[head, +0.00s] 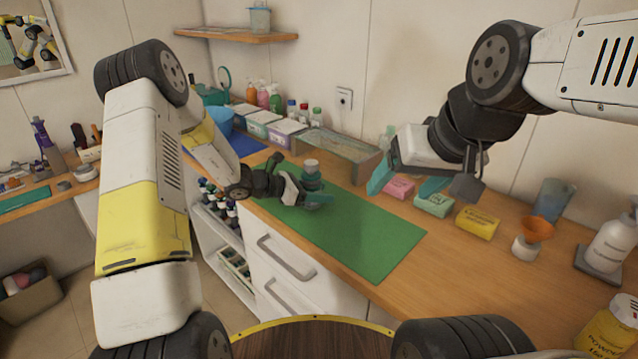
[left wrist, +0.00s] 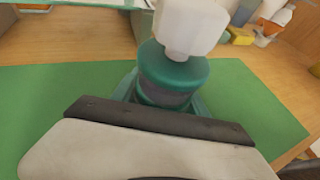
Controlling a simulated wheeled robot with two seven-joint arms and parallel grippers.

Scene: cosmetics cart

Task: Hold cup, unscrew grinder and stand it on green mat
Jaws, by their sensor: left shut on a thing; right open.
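The teal cup (head: 312,183) stands upright at the far left part of the green mat (head: 365,240). The pale grinder (head: 311,164) sits on top of it. In the left wrist view the white grinder (left wrist: 188,25) narrows into the top of the cup (left wrist: 172,75). My left gripper (head: 316,198) is shut on the cup, low down at the mat; its fingers are partly hidden in the left wrist view. My right gripper (head: 407,181) is open and empty, in the air to the right of the cup, with its teal fingers apart.
Pink, green and yellow (head: 477,223) boxes line the wall side of the counter. A clear tray (head: 338,148) stands behind the mat. An orange funnel (head: 536,230) and a pump bottle (head: 612,240) stand at right. The mat's middle and near end are clear.

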